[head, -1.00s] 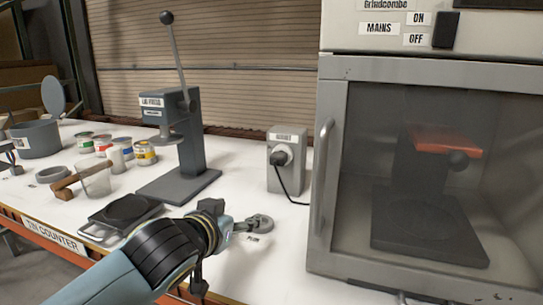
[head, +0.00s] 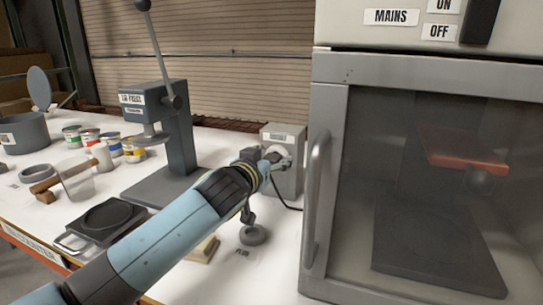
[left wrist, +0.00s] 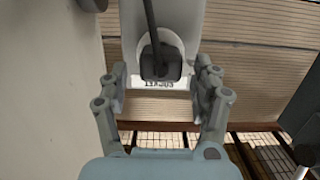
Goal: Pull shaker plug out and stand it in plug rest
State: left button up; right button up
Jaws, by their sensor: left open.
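The grey socket box (head: 292,183) stands on the white counter, left of the cabinet. My left gripper (head: 278,158) reaches to its front and mostly hides the plug in the head view. In the left wrist view the black plug (left wrist: 160,66) sits in the socket's round face, its cord running up. My open left fingers (left wrist: 160,78) stand either side of the plug, with gaps between. A round grey ring-shaped piece (head: 253,236), apparently the plug rest, stands on the counter beside a small label, below my left wrist. My right gripper is not in view.
The large cabinet (head: 330,230) with a glass door and upright handle stands close on the right. A lever press (head: 175,145) stands left of the box. The cord runs along the counter.

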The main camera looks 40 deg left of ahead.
pick_arm(q)
jog(key=shift+w+a+f, duration=0.15)
jog(key=shift+w+a, duration=0.05)
jog(key=shift+w, duration=0.5)
jog(key=shift+s, duration=0.1)
jog(key=c, duration=1.3)
jog(key=shift+s, duration=0.1)
jog(key=shift+s+d, duration=0.15)
jog(key=shift+s, duration=0.25)
jog(key=shift+s, duration=0.1)
jog(key=shift+f+v, duration=0.1)
jog(key=shift+v, duration=0.7)
jog(key=shift+f+v, duration=0.15)
jog(key=shift+v, duration=0.65)
jog(key=shift+d, duration=0.1)
jog(key=shift+f+v, duration=0.15)
jog(key=shift+v, duration=0.8)
jog(key=shift+f+v, duration=0.15)
jog(key=shift+v, duration=0.85)
